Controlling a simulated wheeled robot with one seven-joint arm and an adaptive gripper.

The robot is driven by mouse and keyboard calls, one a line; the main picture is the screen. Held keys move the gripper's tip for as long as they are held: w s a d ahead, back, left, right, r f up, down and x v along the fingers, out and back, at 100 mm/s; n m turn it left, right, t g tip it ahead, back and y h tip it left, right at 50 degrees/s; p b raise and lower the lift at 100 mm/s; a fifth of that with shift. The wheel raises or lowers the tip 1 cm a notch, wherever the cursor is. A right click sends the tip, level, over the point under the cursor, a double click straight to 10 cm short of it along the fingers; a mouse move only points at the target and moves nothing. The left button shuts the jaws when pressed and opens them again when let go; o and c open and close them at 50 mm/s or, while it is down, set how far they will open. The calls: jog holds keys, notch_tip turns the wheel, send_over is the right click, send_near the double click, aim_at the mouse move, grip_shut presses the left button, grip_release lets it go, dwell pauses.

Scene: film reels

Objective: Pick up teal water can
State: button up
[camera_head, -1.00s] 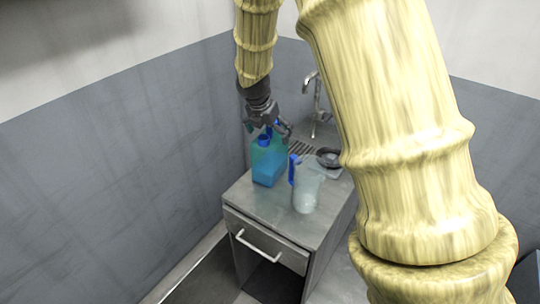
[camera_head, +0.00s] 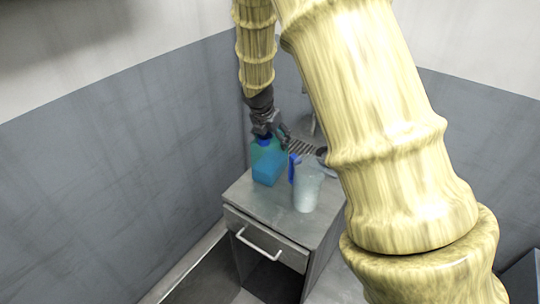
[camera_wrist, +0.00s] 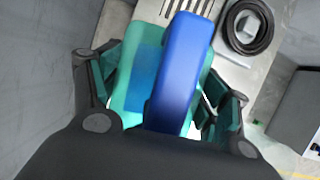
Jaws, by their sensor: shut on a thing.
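The teal water can (camera_head: 267,165) is a see-through teal container with blue liquid and a blue top part, at the back left of the metal counter. My gripper (camera_head: 271,138) is over its top. In the wrist view the teal water can (camera_wrist: 130,90) lies between the two fingers of my gripper (camera_wrist: 165,100), with its blue handle (camera_wrist: 185,70) running up the middle. The gripper is shut on the can. The exact contact points are partly hidden. I cannot tell whether the can's base touches the counter.
A wall (camera_head: 130,140) is close on the left.

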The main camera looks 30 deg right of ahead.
jog(key=c, duration=0.9)
jog(key=shift+o, duration=0.2)
jog(key=shift+r, duration=0.15)
